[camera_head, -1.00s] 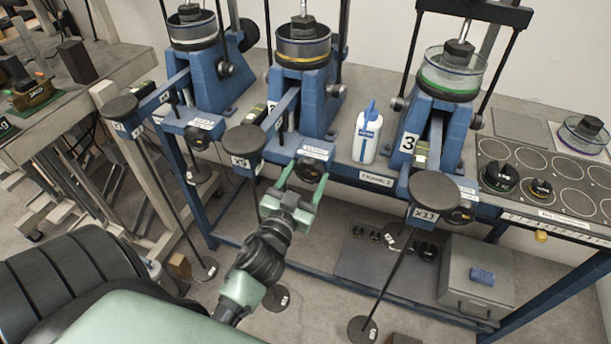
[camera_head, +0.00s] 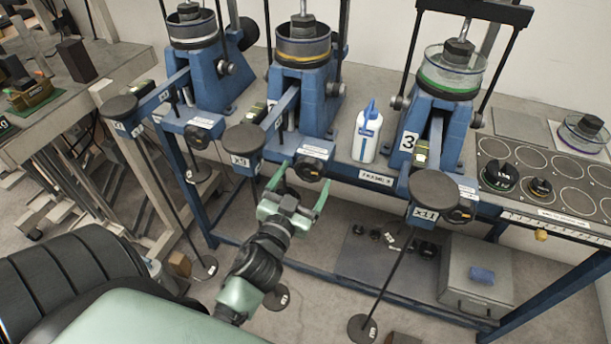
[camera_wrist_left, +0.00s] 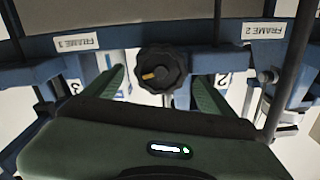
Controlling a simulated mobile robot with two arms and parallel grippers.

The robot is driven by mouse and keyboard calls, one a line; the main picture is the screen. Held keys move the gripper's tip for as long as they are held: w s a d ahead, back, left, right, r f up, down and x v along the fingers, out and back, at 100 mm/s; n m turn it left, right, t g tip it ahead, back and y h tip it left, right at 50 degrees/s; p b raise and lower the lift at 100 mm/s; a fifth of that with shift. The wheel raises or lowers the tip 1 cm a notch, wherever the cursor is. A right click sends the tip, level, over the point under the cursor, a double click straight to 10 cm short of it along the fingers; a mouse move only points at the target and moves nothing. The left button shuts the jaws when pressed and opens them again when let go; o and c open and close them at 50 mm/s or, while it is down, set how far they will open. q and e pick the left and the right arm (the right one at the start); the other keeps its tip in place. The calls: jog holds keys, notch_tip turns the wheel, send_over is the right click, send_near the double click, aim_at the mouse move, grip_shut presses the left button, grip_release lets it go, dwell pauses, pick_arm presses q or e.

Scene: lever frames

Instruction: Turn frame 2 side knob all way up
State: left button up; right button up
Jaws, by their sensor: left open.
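The black side knob of frame 2 (camera_head: 309,168) sits on the blue front rail below the middle frame (camera_head: 316,95). In the left wrist view the knob (camera_wrist_left: 163,68) is round and lobed, with a yellow mark towards the picture's left. My left gripper (camera_head: 304,175) is open and empty. Its green fingers point at the knob, one on each side in the picture. The fingertips are close to the knob, but I cannot tell whether they touch it. In the left wrist view the gripper (camera_wrist_left: 155,85) shows its fingers apart. My right gripper is not in view.
Frame 3 (camera_head: 438,130) stands to the right, with a white bottle (camera_head: 367,138) between it and frame 2. A dark round pad (camera_head: 245,138) is left of the knob. A thin rod crosses the right of the left wrist view.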

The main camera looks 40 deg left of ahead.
pick_arm(q)
jog(key=b+v, duration=0.1)
jog(key=v, duration=0.5)
jog(key=shift+s, duration=0.25)
dwell(0.3)
